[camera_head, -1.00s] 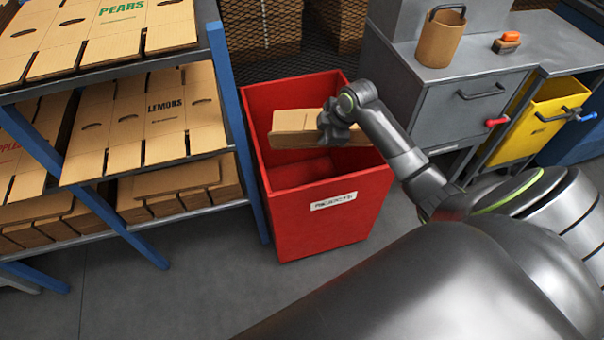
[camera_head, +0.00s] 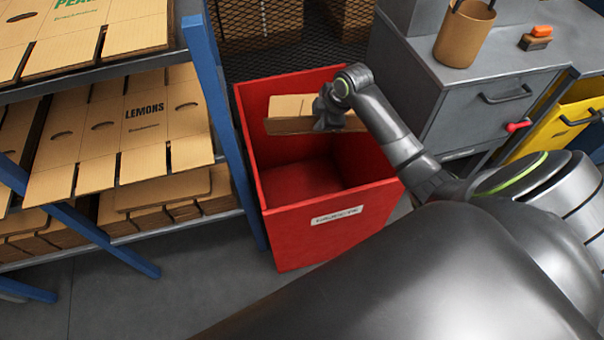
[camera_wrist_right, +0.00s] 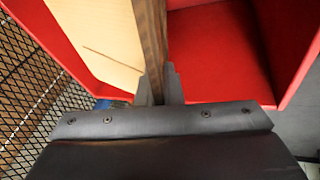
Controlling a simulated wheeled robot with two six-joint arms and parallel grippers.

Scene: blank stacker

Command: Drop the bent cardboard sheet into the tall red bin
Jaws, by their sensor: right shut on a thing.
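The tall red bin (camera_head: 325,235) stands open at the top in the middle of the head view, with a white label on its front. My right gripper (camera_head: 328,115) is over the bin's opening. It is shut on the bent cardboard sheet (camera_head: 290,108), which is tan with a fold along it. The sheet hangs within the outline of the opening, near the back wall; its exact height against the rim is hard to tell. In the right wrist view the sheet (camera_wrist_right: 100,35) is edge-on between the fingers (camera_wrist_right: 160,85), with red bin walls around it. My left gripper is not in view.
A blue-framed shelf (camera_head: 215,95) with flat cardboard stacks stands close on the bin's left. Wire mesh (camera_head: 290,55) is behind.

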